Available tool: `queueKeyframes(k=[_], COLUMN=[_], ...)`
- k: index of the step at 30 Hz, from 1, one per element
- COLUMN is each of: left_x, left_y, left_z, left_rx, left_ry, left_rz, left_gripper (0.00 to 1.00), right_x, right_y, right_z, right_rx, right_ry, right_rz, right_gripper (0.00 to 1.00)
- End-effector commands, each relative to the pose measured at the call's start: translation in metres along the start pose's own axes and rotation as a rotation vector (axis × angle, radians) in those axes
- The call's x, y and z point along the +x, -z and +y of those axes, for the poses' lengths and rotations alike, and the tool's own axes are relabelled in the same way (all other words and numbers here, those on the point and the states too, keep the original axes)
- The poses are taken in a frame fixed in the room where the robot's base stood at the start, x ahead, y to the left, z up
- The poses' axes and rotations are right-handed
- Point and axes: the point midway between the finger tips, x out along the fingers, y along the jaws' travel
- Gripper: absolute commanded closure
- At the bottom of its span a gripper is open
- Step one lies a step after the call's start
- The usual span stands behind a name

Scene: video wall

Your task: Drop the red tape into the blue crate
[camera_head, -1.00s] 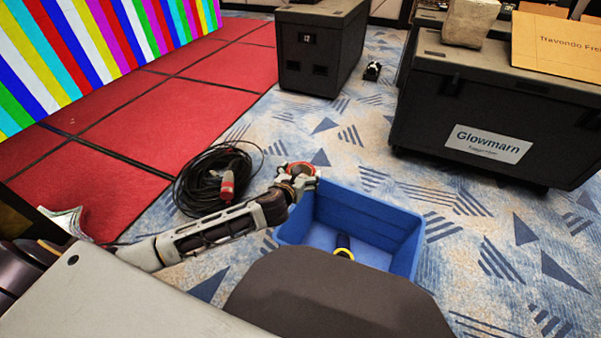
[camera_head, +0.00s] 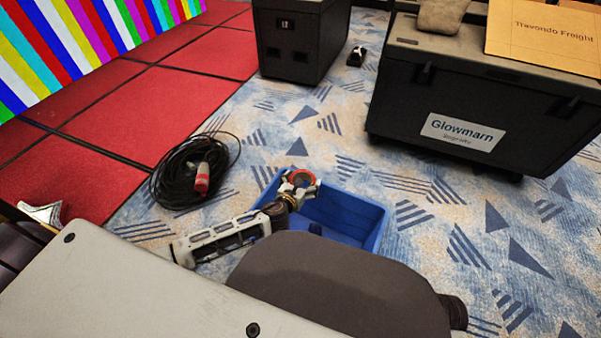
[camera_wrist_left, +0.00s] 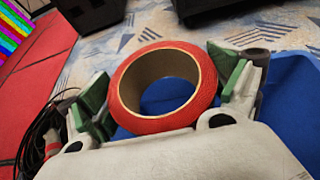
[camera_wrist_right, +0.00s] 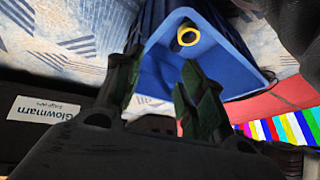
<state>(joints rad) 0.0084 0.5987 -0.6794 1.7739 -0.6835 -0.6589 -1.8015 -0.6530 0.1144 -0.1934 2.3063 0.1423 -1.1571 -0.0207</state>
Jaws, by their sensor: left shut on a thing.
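The red tape (camera_head: 291,180), a red roll with a brown core, is held between the green-padded fingers of my left gripper (camera_head: 299,182). In the left wrist view the tape (camera_wrist_left: 124,95) is gripped from both sides. In the head view it appears over the back left part of the blue crate (camera_head: 352,213); the crate (camera_wrist_left: 285,110) also shows below and behind it in the left wrist view. My right gripper (camera_wrist_right: 158,95) has its fingers apart, with nothing between them, and points towards the crate (camera_wrist_right: 165,78). My own body hides the crate's near side in the head view.
A yellow-ringed dark object (camera_wrist_right: 188,36) is in the crate. A coiled black cable (camera_head: 180,172) with a red connector lies left of it. Dark cases (camera_head: 300,45) and the Glowmarn case (camera_head: 400,105) stand behind. Patterned carpet (camera_head: 420,215) right of the crate is clear.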

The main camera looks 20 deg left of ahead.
Motion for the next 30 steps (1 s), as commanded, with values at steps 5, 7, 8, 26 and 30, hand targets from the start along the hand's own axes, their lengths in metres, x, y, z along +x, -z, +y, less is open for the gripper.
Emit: queueKeyframes(k=[5,7,8,26,30], left_x=[0.0,0.001,0.001,-0.005,-0.005], left_y=[0.023,0.033,0.038,0.097,0.1], left_z=[-0.01,-0.015,-0.017,-0.043,-0.044], left_rx=[0.014,0.022,0.025,0.07,0.072], left_ry=[0.036,0.054,0.062,0.169,0.174], left_rz=[0.003,0.002,0.002,-0.001,-0.001], left_gripper=[0.42,0.42,0.42,0.42,0.42], right_x=[-0.016,-0.021,-0.024,-0.053,-0.054], right_y=[0.003,0.002,0.002,-0.002,-0.003], right_z=[0.002,0.003,0.003,0.009,0.01], right_rx=[-0.01,-0.013,-0.015,-0.026,-0.026], right_ry=[-0.019,-0.026,-0.029,-0.074,-0.075], right_rz=[-0.04,-0.058,-0.067,-0.167,-0.171], right_gripper=[0.6,0.6,0.6,0.6,0.6])
